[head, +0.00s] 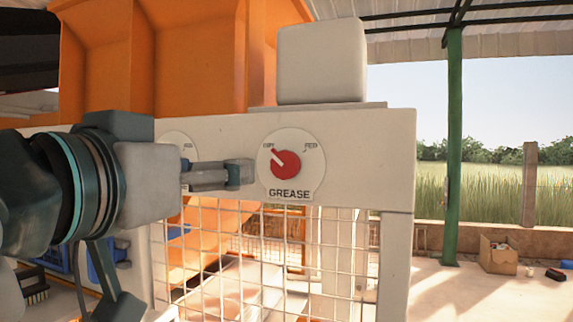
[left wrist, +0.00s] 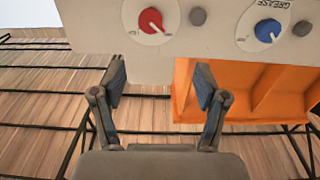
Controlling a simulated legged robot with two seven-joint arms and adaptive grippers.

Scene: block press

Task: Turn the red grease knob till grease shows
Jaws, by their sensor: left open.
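The red grease knob (head: 285,163) sits on a round white dial plate with GREASE lettered below it. Its white pointer aims to the upper left, near the left mark; another mark is at upper right. The knob also shows in the left wrist view (left wrist: 150,21), at the top edge. My left gripper (head: 241,173) is just left of the dial in the head view, seen side-on. In the left wrist view my left gripper (left wrist: 160,84) has its fingers wide apart, with nothing between them. The knob lies beyond the fingertips. My right gripper is in neither view.
A blue knob (left wrist: 268,30) on another dial is beside the red one. A grey round button (left wrist: 197,16) sits between them. Below the panel is a wire mesh guard (head: 235,255); above are an orange hopper (head: 200,60) and a grey box (head: 321,62).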

